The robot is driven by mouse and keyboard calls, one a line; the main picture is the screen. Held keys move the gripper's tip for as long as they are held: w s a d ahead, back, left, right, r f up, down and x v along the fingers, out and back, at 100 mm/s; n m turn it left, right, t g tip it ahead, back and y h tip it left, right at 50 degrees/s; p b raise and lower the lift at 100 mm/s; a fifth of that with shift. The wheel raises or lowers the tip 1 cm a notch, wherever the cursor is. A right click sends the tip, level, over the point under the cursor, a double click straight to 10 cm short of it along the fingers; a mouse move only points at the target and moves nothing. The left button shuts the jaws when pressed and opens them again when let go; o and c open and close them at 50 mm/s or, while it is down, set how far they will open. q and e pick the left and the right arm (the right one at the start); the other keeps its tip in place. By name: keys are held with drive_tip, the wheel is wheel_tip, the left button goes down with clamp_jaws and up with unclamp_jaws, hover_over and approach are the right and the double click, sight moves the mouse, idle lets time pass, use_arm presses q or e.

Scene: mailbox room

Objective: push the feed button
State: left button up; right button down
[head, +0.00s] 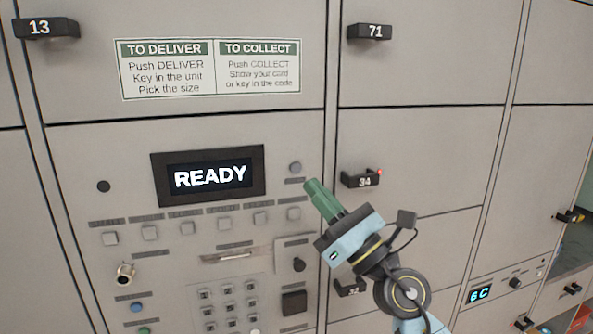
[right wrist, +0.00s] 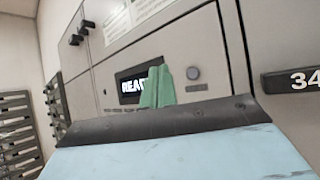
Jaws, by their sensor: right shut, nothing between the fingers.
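The grey panel carries a READY display (head: 209,175). A row of square buttons (head: 186,228) runs below the display. The labels are too small to read, so I cannot tell which button is feed. My right gripper (head: 311,187) has green fingers, shut and empty, near the round button's lower right. In the right wrist view its fingers (right wrist: 157,88) overlap the display's right end, left of that button. My left gripper is out of view.
Handle 34 (head: 362,180) with a red light juts out right of my right gripper. Handle 71 (head: 370,32) is above.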

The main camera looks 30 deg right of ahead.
drive_tip(key=w+d+b, duration=0.1)
drive_tip(key=w, duration=0.5)
drive_tip(key=shift+d+b, duration=0.25)
drive_tip(key=shift+b, duration=0.05)
drive_tip(key=shift+w, duration=0.15)
idle(1.6)
drive_tip(key=shift+w+d, duration=0.1)
drive_tip(key=shift+w, duration=0.25)
drive_tip(key=shift+w+d+b, duration=0.1)
drive_tip(key=shift+w+b, duration=0.2)
drive_tip(key=shift+w, duration=0.05)
idle(0.6)
drive_tip(key=shift+s, duration=0.2)
drive_tip(key=shift+s+a+p, duration=0.2)
drive_tip(key=shift+s+p, duration=0.15)
drive_tip(key=shift+s, duration=0.25)
drive_tip(key=shift+s+a+p, duration=0.2)
drive_tip(key=shift+s+p, duration=0.1)
drive_tip(key=shift+s, duration=0.5)
drive_tip(key=shift+s+a+p, duration=0.2)
drive_tip(key=shift+s+p, duration=0.05)
drive_tip(key=shift+s, duration=0.6)
drive_tip(key=shift+s+a+p, duration=0.2)
drive_tip(key=shift+s+p, duration=0.1)
drive_tip(key=shift+s, duration=0.5)
